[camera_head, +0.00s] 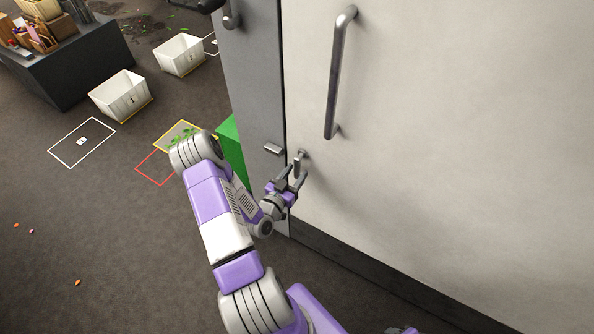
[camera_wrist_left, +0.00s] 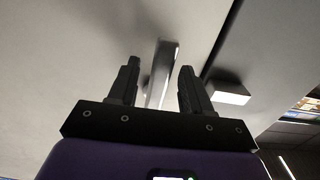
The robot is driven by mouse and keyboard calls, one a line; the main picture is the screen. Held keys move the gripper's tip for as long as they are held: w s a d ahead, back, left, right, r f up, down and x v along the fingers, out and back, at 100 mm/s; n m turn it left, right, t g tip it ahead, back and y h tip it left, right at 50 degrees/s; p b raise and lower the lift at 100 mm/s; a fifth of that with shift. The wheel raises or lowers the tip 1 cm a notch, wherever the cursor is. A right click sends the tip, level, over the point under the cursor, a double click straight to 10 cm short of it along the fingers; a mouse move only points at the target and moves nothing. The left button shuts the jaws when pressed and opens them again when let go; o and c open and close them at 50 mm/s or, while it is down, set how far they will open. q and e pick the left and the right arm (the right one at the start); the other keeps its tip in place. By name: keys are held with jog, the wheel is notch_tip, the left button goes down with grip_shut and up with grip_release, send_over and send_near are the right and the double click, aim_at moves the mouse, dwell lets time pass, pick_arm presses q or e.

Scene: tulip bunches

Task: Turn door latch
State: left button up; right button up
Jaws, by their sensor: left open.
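The door (camera_head: 440,140) is a large pale panel with a long upright grey bar handle (camera_head: 340,80). The small metal door latch (camera_head: 301,157) is on the door's left edge, below the bar handle. My left gripper (camera_head: 291,178) is open at the latch, its fingers pointing toward the door. In the left wrist view the latch (camera_wrist_left: 163,68) stands upright between the two open fingers of the gripper (camera_wrist_left: 158,77). I cannot tell whether either finger touches it.
A grey frame (camera_head: 255,85) borders the door, with a small metal catch (camera_head: 273,149) beside the latch. A green block (camera_head: 231,150) stands behind my left arm. White bins (camera_head: 121,95) and a dark table (camera_head: 75,65) are farther left. Open floor lies at lower left.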

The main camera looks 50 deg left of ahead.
pick_arm(q)
jog(key=v, duration=0.6)
jog(key=shift+p, duration=0.4)
jog(key=w+d+f+g+h+p, duration=0.1)
jog(key=w+d+f+g+h, duration=0.25)
jog(key=d, duration=0.45)
jog(key=w+d+f+g+h+p, duration=0.1)
jog(key=w+d+f+g+h, duration=0.25)
jog(key=d, duration=0.55)
jog(key=s+d+f+g+h+p, duration=0.1)
jog(key=s+d+g+h+p, duration=0.1)
jog(key=s+d+g, duration=0.7)
jog(key=s+d, duration=0.3)
jog(key=d, duration=0.4)
jog(key=shift+s+f+m+g, duration=0.2)
jog(key=shift+f+m+g, duration=0.1)
jog(key=shift+f+g, duration=0.1)
